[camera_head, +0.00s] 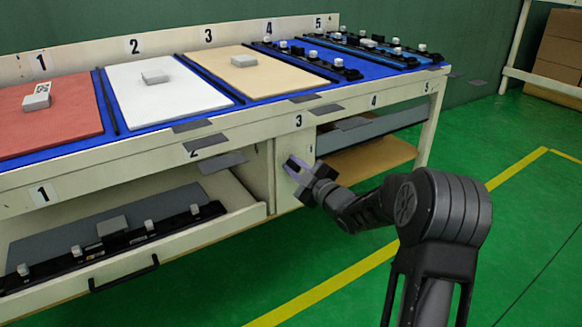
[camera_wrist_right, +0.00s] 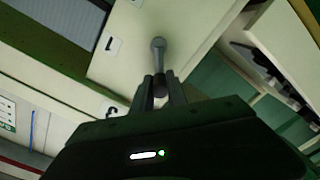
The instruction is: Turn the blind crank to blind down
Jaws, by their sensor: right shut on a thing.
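The blind crank (camera_wrist_right: 158,48) is a grey arm with a round pivot end, mounted on the cream panel below the table. My right gripper (camera_wrist_right: 159,88) is shut on the crank's handle end. In the head view my right gripper (camera_head: 295,166) is at the cream panel, below the number 3, and the crank there is mostly hidden by its fingers. A grey panel (camera_head: 368,131) spans the upper part of the opening right of the crank; I cannot tell for sure that it is the blind. My left gripper is not in view.
The cream workbench (camera_head: 150,150) carries red, white and tan boards and blue trays with dark strips. A drawer (camera_head: 150,262) stands open at lower left, with a black handle (camera_head: 124,274). A brown shelf board (camera_head: 365,160) lies in the right opening. The green floor is clear.

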